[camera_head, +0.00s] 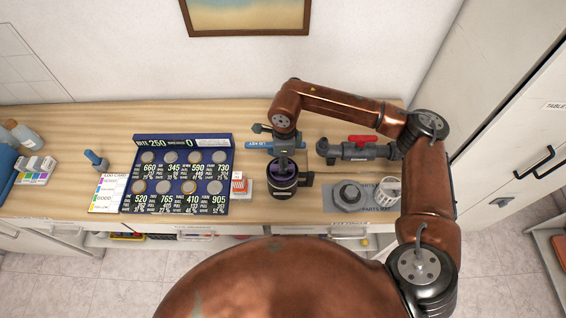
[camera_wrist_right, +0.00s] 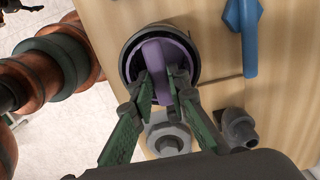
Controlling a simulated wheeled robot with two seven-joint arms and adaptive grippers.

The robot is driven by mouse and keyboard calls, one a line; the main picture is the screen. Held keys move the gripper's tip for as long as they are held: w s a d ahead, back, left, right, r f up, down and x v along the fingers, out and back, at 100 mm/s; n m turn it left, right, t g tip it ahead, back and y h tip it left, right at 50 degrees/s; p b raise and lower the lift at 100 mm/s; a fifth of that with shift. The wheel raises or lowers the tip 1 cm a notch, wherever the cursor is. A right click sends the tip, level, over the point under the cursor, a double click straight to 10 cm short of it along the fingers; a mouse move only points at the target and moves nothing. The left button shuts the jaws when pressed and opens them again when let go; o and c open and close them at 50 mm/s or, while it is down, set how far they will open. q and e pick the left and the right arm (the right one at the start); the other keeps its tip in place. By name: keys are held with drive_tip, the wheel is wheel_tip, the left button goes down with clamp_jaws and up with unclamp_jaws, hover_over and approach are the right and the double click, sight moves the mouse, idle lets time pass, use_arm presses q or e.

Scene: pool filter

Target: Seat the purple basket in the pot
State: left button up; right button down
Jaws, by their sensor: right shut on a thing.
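The dark round pot (camera_head: 283,190) stands near the front of the bench, and its rim shows in the right wrist view (camera_wrist_right: 196,68). The purple basket (camera_wrist_right: 153,52) is within the pot's mouth, with its purple handle strip uppermost. Whether it rests on the bottom of the pot cannot be seen. My right gripper (camera_wrist_right: 160,88) is above the pot, fingers pointing down, shut on the basket's handle. In the head view this gripper (camera_head: 285,160) covers part of the basket. My left gripper is not in view.
A grey valve with a red handle (camera_head: 360,146) lies behind right of the pot. A grey hexagonal ring (camera_head: 350,196) and a white basket (camera_head: 387,192) are to the right. A dark blue board (camera_head: 178,207) and a red-and-white box (camera_head: 241,187) are left.

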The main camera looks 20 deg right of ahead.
drive_tip(key=shift+f+b, duration=0.3)
drive_tip(key=shift+f, duration=0.1)
drive_tip(key=c, duration=1.8)
unclamp_jaws()
drive_tip(key=shift+r+p, duration=1.15)
drive_tip(key=shift+r, duration=1.45)
drive_tip(key=shift+r, duration=0.1)
wheel_tip(320, 180, up, 12)
drive_tip(key=shift+d, duration=0.15)
